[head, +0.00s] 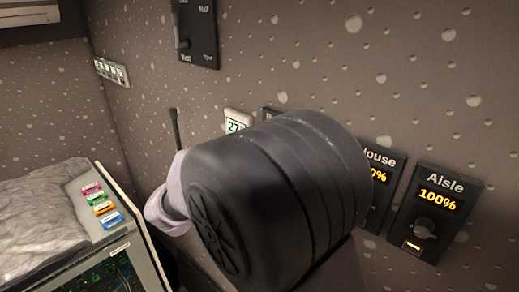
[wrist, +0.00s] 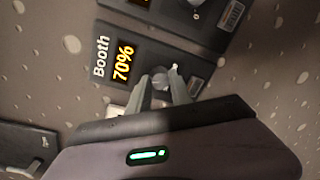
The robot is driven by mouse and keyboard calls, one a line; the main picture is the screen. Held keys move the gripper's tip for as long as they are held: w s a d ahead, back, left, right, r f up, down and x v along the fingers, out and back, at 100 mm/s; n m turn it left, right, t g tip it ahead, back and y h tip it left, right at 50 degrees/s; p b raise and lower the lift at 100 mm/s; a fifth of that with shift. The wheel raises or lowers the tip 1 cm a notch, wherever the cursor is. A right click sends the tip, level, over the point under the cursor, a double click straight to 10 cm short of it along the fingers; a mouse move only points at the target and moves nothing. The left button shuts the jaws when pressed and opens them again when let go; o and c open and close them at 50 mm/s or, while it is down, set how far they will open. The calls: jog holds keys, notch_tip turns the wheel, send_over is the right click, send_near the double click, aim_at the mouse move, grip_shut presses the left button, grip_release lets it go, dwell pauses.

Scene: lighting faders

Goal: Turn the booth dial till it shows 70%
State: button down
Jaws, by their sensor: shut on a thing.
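The Booth dimmer panel (wrist: 174,54) is black and sits on the wall, turned sideways in the wrist view. Its display (wrist: 123,63) reads 70% in orange. The grey booth dial (wrist: 160,78) is beside the display, and my gripper (wrist: 164,82) is shut on it, with one finger on each side. In the head view my own arm covers the Booth panel and the gripper's fingertips.
The Aisle panel (head: 436,213), reading 100%, is on the wall at the right. The House panel (head: 379,187) is partly behind my arm. A small white panel (head: 237,121) is left of it. A grey console (head: 121,211) with coloured labels stands at the lower left.

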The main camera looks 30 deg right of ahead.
jog(key=shift+r+n+p, duration=0.1)
jog(key=shift+n+p, duration=0.55)
jog(key=shift+n, duration=0.05)
jog(key=c, duration=1.2)
grip_release()
jog(key=shift+o, duration=0.2)
jog(key=f+p+v, duration=0.1)
jog(key=v, duration=1.6)
jog(key=shift+a+r, duration=0.25)
jog(key=shift+r, duration=0.05)
